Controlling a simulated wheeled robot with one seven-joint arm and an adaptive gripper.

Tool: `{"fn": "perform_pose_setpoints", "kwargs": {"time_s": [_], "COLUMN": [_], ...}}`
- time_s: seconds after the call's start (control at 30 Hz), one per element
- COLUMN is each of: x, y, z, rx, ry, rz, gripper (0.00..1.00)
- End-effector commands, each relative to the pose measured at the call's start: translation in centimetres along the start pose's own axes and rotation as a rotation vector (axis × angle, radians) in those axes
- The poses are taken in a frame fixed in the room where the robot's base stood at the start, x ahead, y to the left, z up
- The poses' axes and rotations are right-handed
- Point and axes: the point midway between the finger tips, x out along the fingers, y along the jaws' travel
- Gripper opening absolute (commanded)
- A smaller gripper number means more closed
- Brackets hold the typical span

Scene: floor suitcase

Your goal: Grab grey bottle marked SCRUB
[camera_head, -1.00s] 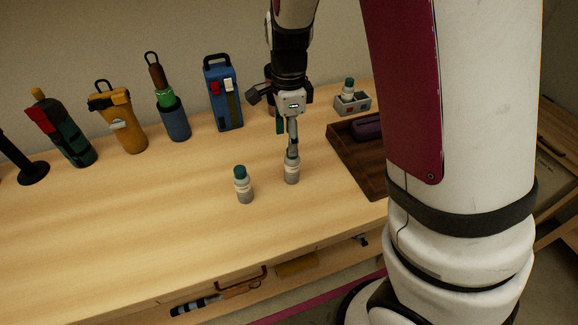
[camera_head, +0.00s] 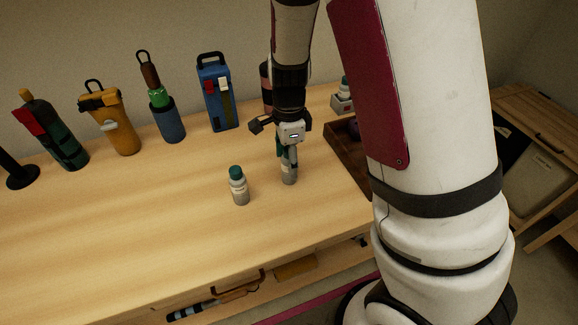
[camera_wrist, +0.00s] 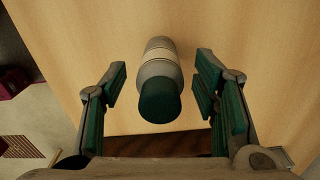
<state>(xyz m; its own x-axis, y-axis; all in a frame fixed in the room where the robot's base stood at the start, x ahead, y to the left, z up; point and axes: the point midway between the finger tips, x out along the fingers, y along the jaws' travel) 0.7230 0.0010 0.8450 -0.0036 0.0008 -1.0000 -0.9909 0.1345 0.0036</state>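A grey bottle with a pale label band (camera_head: 290,174) stands upright on the workbench under my gripper (camera_head: 288,158). In the wrist view this bottle (camera_wrist: 158,62), with its dark green cap toward the camera, lies between the two fingers of my open gripper (camera_wrist: 161,78). A gap shows on both sides, so neither finger touches it. A second grey bottle with a green cap (camera_head: 238,187) stands to the left of it. I cannot read the lettering on either bottle, so I cannot tell which is marked SCRUB.
A blue case (camera_head: 216,97), a blue holder with a green bottle (camera_head: 168,122), a yellow container (camera_head: 122,130) and a dark red-and-green container (camera_head: 62,142) line the back. A dark wooden tray (camera_head: 345,160) is on the right. The bench's front left is clear.

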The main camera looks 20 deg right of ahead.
Motion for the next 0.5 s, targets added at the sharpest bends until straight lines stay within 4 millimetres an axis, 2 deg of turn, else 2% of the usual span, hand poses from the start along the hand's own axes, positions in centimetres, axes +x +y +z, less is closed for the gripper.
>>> {"fn": "perform_pose_setpoints", "kwargs": {"time_s": [0.03, 0.2, 0.5], "x": [-0.02, -0.03, -0.09], "y": [-0.01, -0.01, -0.03], "z": [0.01, 0.02, 0.02], "rx": [0.0, 0.0, 0.0], "ry": [0.0, 0.0, 0.0], "rz": [0.0, 0.0, -0.001], "gripper": [0.4, 0.02, 0.02]}}
